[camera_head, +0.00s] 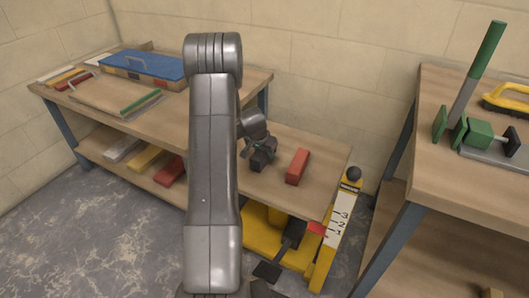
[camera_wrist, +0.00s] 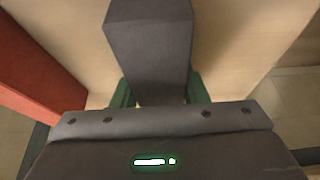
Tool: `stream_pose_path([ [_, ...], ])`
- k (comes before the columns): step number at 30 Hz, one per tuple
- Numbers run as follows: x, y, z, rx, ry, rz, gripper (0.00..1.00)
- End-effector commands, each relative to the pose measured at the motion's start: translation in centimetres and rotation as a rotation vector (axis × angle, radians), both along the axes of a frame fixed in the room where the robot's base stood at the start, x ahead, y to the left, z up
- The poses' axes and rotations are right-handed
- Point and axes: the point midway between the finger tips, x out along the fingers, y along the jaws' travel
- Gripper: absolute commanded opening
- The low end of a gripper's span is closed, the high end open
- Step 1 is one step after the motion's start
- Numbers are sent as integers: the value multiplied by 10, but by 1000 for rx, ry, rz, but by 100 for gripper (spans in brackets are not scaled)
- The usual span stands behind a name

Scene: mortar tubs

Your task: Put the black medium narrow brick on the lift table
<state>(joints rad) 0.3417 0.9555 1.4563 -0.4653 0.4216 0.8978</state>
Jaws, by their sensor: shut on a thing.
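My gripper (camera_wrist: 158,98) is shut on a dark grey-black brick (camera_wrist: 150,40), which stands out lengthwise between the green fingers in the wrist view. In the head view my gripper (camera_head: 262,158) is small and dark, over the wooden top of the lift table (camera_head: 318,200), left of a red brick. The lift table has a yellow base and a numbered post at its right front. I cannot tell whether the black brick touches the tabletop.
The red brick (camera_head: 297,166) lies on the lift table; it also shows at the left of the wrist view (camera_wrist: 35,75). A workbench (camera_head: 60,92) with a blue-lidded box (camera_head: 143,66) stands at the left. Another bench (camera_head: 455,180) with tools stands at the right.

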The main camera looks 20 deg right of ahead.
Motion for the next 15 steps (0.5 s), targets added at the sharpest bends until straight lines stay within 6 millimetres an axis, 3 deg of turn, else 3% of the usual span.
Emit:
stream_pose_path([
  [1, 1, 0, 0, -1, -2, 0, 42],
  [5, 1, 0, 1, -1, -2, 0, 65],
  [15, -1, 1, 3, 1, 1, 0, 65],
])
